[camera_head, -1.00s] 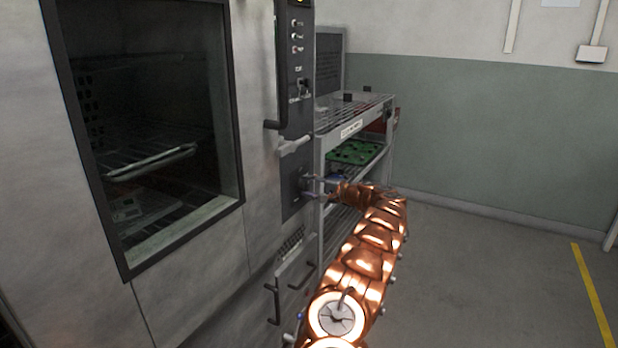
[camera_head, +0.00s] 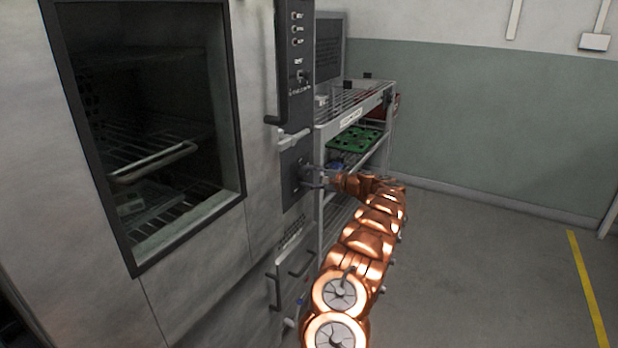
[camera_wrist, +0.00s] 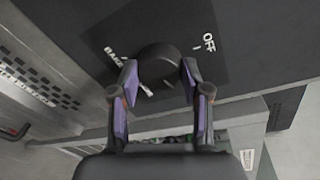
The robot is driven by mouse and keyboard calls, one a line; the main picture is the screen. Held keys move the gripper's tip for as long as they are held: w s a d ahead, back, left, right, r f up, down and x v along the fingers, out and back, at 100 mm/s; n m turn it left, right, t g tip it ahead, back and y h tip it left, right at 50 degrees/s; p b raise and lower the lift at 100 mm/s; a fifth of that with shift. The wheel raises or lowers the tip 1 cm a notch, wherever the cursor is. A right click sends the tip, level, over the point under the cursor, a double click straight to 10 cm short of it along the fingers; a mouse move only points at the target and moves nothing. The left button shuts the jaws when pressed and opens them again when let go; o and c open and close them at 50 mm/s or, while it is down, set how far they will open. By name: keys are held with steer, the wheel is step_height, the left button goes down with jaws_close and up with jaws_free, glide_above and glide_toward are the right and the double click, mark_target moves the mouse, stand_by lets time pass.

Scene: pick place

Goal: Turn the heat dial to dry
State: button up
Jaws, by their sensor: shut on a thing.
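The heat dial (camera_wrist: 158,62) is a round black knob on a dark panel (camera_wrist: 188,22) in the wrist view. The word OFF shows to its upper right and BAKE to its left. I cannot read a DRY label. A pale mark shows at the dial's lower left edge. My gripper (camera_wrist: 159,72) is shut on the dial, one purple-padded finger on each side. In the head view my gripper (camera_head: 313,177) is at the lower part of the oven's control panel (camera_head: 292,160); the dial is too small to make out there.
The oven (camera_head: 262,190) has a dark-framed window and handles beside the panel. A metal rack (camera_head: 384,97) with a green tray (camera_head: 353,139) stands just behind my gripper. Open grey floor (camera_head: 480,270) lies to the right.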

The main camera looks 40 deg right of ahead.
steer(key=o, duration=1.2)
steer(key=shift+c, duration=0.2)
steer(key=shift+s+d, duration=0.1)
steer(key=v, duration=1.1)
steer(key=shift+s, duration=0.4)
